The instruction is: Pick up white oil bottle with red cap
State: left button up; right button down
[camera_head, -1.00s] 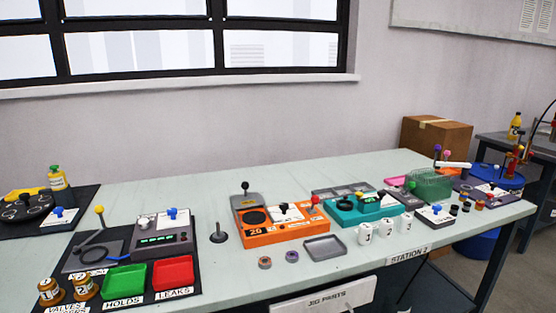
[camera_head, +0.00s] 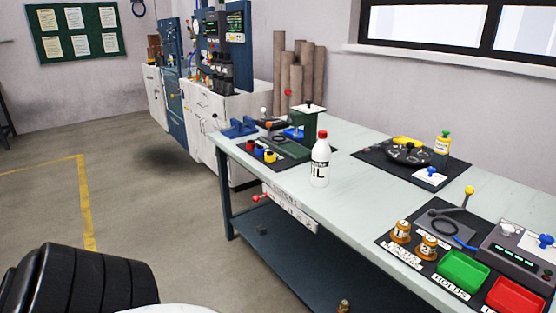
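Neither gripper shows in the head view. Black ribbed and white shapes at the lower left look like parts of my own body.
A dark green press-like device (camera_head: 306,122) stands just behind the bottle. Green and red trays (camera_head: 463,270) sit farther right. Open floor (camera_head: 130,190) lies left.

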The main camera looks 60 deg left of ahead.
aim_at(321, 152)
jog(key=u, duration=1.05)
jog(key=k, duration=1.3)
jog(key=u, duration=0.15)
jog(key=i, duration=0.6)
jog(key=u, duration=0.85)
jog(key=i, duration=0.9)
jog(key=z, duration=0.15)
